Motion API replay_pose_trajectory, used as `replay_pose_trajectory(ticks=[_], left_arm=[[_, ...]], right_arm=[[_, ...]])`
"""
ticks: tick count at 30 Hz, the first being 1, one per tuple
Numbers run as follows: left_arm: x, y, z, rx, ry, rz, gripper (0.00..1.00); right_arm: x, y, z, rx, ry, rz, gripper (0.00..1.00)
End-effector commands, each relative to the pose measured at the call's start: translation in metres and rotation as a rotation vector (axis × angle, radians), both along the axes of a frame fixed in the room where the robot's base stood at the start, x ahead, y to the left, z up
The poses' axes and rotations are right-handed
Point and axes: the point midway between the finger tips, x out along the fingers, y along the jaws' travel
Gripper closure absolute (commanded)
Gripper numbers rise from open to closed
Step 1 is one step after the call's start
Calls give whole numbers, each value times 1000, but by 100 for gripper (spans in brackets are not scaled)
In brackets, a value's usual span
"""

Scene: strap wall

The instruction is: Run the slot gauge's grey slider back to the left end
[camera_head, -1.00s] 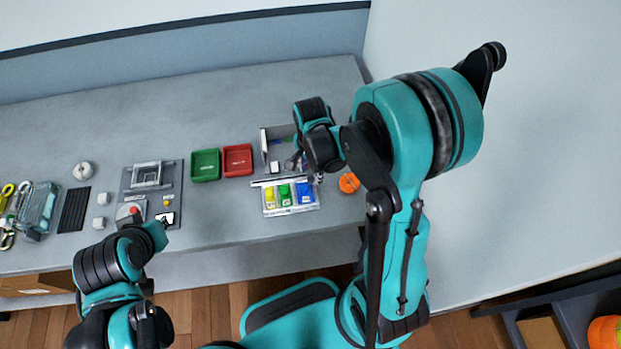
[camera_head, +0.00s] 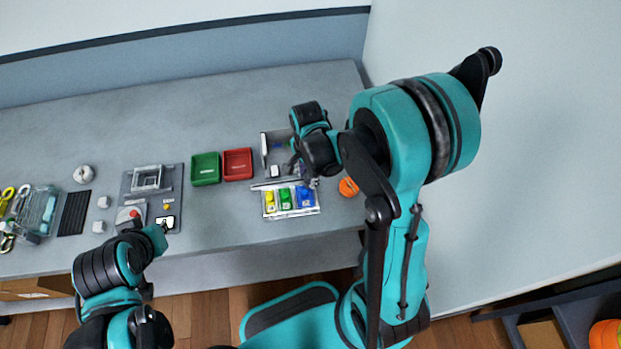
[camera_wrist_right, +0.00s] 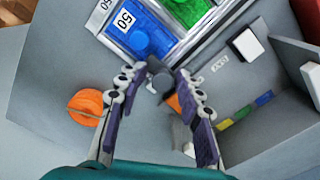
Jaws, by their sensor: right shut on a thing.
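The slot gauge appears as a long grey bar (camera_head: 272,185) along the back of the coloured-block tray. It also shows in the right wrist view (camera_wrist_right: 222,34), running up to the right. My right gripper (camera_wrist_right: 158,82) is at the blue-block end of the bar, shut on a small dark grey piece, the slider (camera_wrist_right: 160,78). In the head view the right gripper (camera_head: 312,181) is mostly hidden by its own wrist, and so is the slider. My left gripper (camera_head: 163,228) is low at the front of a dark board; its fingers are too small to judge.
The tray (camera_head: 291,213) of yellow, green and blue blocks lies in front of the bar. A grey open box (camera_head: 264,150) stands behind it. An orange round thing (camera_head: 348,186) is at right. Green (camera_head: 205,168) and red (camera_head: 238,163) bins stand left. The table's back is clear.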

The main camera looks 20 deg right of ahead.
Motion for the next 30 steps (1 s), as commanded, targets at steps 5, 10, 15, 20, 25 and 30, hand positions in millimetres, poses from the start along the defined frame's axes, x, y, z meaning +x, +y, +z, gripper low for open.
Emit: replay_pose_trajectory(ticks=[5,10,15,20,25,30], left_arm=[[0,0,-3,0,0,0,93],[0,0,-3,0,0,0,93],[0,0,-4,0,0,0,93],[0,0,-5,0,0,0,93],[0,0,-6,0,0,0,93],[0,0,-6,0,0,0,93]], right_arm=[[1,9,-3,1,1,2,89],[3,18,-4,0,2,3,89],[5,26,-4,0,2,2,89],[7,34,-4,1,3,2,89],[8,42,-4,1,4,3,89],[10,50,-4,1,4,2,89]])
